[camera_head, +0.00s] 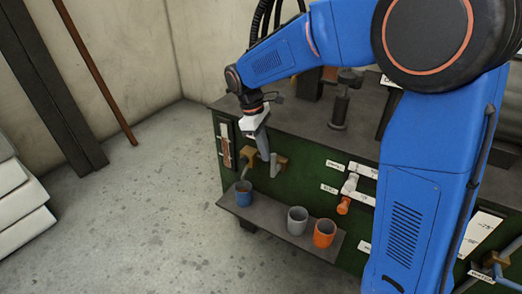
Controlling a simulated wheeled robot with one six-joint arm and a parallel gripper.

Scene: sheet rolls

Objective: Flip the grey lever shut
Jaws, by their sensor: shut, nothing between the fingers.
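A brass tap (247,154) is mounted on the green front of the bench, with its spout over a blue mug (243,194). A grey part (274,168), which looks like the grey lever, shows between the tap and another brass piece (281,161). My gripper (264,148) points down in front of the tap, with its fingers shut and empty. Its fingertips are at or very close to the grey part; I cannot tell whether they touch. The gripper hides some of the tap and lever, so the lever's position is unclear.
A grey mug (297,220) and an orange mug (324,232) stand on the dark shelf (270,225). A white and orange valve (347,190) is to the right. A dark post (340,108) stands on the bench top.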

